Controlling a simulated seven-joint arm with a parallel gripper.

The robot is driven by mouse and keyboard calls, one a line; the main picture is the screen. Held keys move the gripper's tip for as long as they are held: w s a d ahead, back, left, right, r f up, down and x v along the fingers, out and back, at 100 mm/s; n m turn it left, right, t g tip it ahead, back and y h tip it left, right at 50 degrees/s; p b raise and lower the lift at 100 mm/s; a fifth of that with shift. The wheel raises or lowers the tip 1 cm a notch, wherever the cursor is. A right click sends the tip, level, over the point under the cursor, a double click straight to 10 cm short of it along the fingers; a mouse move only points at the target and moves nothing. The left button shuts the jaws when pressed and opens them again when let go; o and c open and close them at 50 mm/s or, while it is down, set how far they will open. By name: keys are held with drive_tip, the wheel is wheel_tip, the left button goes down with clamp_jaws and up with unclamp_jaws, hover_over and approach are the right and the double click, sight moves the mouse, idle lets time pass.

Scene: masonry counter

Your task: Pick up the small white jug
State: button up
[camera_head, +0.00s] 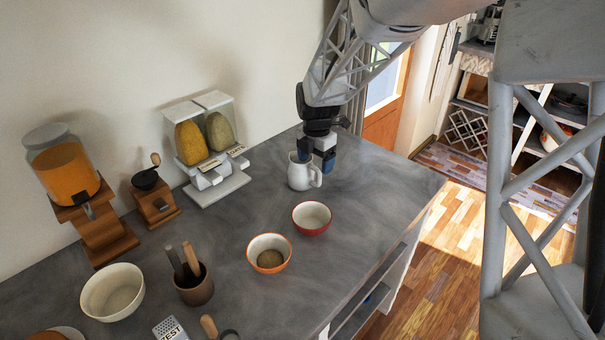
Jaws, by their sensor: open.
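The small white jug (299,177) stands upright on the grey counter, right of the cereal dispenser. Its handle points to the right. My gripper (317,160) is at the jug's top right, pointing down, with its dark blue fingers apart. One finger is at the jug's rim and the other is to the right, above the handle. I cannot tell whether the fingers touch the jug.
A red bowl (312,218) and an orange-rimmed bowl (269,254) stand in front of the jug. A two-part cereal dispenser (219,179) is to its left, near the wall. The counter (385,190) is clear to the right.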

sight(315, 167)
drive_tip(key=shift+f, duration=2.2)
drive_tip(key=c, duration=1.3)
drive_tip(key=shift+r, duration=0.35)
drive_tip(key=shift+r, duration=4.55)
drive_tip(key=shift+r, duration=0.15)
